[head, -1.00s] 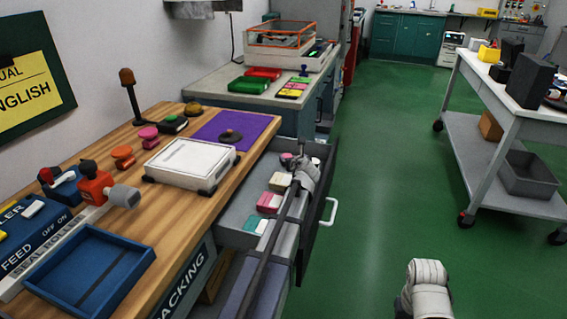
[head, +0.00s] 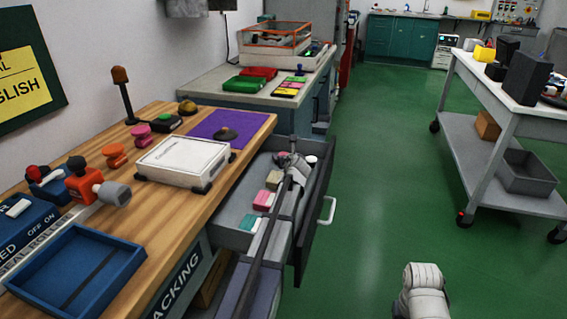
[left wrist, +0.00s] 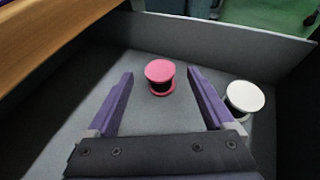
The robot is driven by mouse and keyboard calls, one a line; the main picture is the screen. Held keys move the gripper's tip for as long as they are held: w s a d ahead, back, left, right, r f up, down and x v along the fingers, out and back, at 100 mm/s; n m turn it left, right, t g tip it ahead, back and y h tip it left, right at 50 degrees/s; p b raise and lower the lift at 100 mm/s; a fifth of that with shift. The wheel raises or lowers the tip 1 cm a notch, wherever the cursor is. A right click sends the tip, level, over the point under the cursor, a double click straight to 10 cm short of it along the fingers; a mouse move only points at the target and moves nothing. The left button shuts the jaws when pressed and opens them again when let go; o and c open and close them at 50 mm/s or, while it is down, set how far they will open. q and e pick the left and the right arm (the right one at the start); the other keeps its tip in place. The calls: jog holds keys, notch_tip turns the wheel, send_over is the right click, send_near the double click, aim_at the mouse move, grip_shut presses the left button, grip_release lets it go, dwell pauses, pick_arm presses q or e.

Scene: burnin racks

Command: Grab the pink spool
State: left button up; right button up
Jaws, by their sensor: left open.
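The pink spool (left wrist: 160,72) stands upright on the floor of the open drawer, and in the left wrist view it sits just beyond and between my open fingers. My left gripper (left wrist: 160,88) is open and empty, its two purple fingers on either side of the line to the spool, with no contact visible. In the head view my left gripper (head: 292,145) reaches into the far end of the drawer and the pink spool (head: 281,156) shows beside it, partly hidden. A white spool (left wrist: 244,96) stands to the right of the right finger. My right gripper is not in view.
The wooden bench (head: 150,215) on the left carries a white scale (head: 183,160) and a blue tray (head: 75,270). Open green floor lies to the right.

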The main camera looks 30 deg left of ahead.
pick_arm(q)
jog(key=x, duration=0.2)
jog(key=shift+w+a+f, duration=0.15)
jog(key=shift+w+f, duration=0.05)
jog(key=shift+w, duration=0.05)
jog(key=shift+c, duration=0.3)
grip_shut()
